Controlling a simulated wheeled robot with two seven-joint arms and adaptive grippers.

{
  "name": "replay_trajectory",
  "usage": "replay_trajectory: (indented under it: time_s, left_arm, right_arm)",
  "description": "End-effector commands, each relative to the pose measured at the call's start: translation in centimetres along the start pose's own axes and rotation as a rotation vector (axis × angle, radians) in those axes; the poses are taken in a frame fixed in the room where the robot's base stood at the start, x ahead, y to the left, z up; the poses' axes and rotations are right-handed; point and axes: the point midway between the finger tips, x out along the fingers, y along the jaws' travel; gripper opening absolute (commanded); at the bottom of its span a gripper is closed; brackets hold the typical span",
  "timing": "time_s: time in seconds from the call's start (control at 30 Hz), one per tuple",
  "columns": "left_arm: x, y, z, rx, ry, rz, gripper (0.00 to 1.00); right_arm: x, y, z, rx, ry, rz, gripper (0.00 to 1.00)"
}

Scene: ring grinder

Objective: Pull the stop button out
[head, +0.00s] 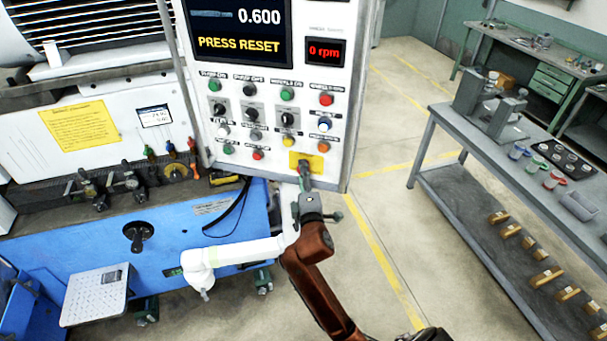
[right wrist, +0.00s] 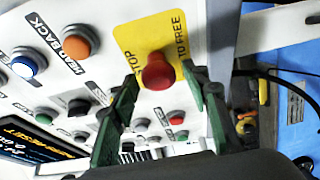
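The stop button is a red mushroom knob (right wrist: 157,72) on a yellow plate marked STOP in the right wrist view. In the head view the yellow plate (head: 311,161) is at the bottom right of the control panel, and my gripper largely hides the knob. My right gripper (head: 305,183) is right at the button. In the right wrist view its green fingers (right wrist: 160,78) are apart, one on each side of the red knob. They look open around it, and I cannot tell if either touches it. My left gripper is not in view.
The control panel (head: 272,105) carries several other buttons and knobs close by, including an orange button (right wrist: 76,44) and a blue button (right wrist: 27,64). Its screen (head: 238,30) reads PRESS RESET. A blue machine (head: 150,225) stands behind. A grey bench (head: 440,118) stands at the right.

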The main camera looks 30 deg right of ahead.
Motion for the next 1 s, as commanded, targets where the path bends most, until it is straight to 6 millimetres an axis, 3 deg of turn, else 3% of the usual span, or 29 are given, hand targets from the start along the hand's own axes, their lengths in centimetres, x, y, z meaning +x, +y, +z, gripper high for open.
replay_trajectory:
  time_s: [0.3, 0.43, 0.8, 1.0]
  left_arm:
    - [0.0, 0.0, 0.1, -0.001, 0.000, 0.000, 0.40]
    - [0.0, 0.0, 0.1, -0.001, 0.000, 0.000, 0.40]
    - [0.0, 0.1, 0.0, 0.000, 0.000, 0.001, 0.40]
    - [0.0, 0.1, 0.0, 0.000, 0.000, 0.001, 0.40]
  right_arm:
    - [-0.1, 0.1, 0.0, 0.000, 0.000, 0.003, 0.47]
    - [-0.9, 0.1, 0.0, 0.000, 0.000, 0.002, 0.47]
    - [-8.2, -0.1, 0.1, 0.000, 0.000, -0.001, 0.47]
    - [-11.0, -0.1, 0.0, 0.000, 0.000, 0.000, 0.47]
